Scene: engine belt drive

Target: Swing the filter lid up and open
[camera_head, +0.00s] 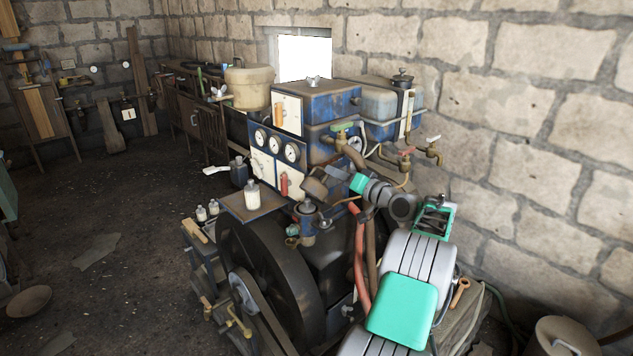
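A blue, worn metal box stands on top of the engine. Its flat lid (332,89) looks level and closed, with a wing nut (313,81) on top. I take this to be the filter lid; no label confirms it. My arm reaches in from the lower right. My gripper (318,190) is at its far end, below and in front of the box and apart from the lid. The gripper is small and dark here, and I cannot make out its fingers or whether it holds anything.
A blue-grey tank (380,100) and brass taps (433,150) stand right of the box, near the stone wall. A shelf (262,203) with a white bottle (252,195) and a large black flywheel (255,265) lie below. The floor at left is mostly open.

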